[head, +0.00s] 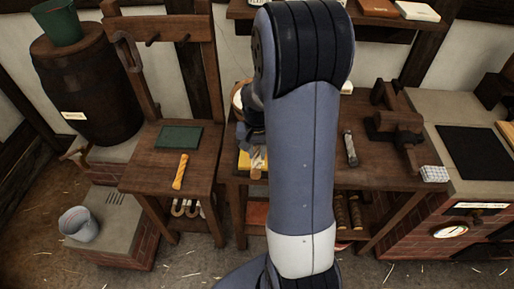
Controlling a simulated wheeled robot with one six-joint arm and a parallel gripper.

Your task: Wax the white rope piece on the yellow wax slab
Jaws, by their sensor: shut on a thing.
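The yellow wax slab (244,160) lies at the left end of the middle bench, partly hidden behind my arm and gripper. My gripper (256,150) is low over the slab, partly covered by my own arm. It is shut on a short pale piece with a brown lower end, which looks like the white rope piece (257,162). The piece points down toward the front of the bench, over or against the slab. I cannot tell whether it touches the wax.
A yellow-orange rope piece (180,171) and a dark green pad (178,137) lie on the left bench. A grey rope piece (350,149) and a wooden clamp-like tool (395,122) are on the middle bench, right of my arm. A metal bucket (78,224) stands at left.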

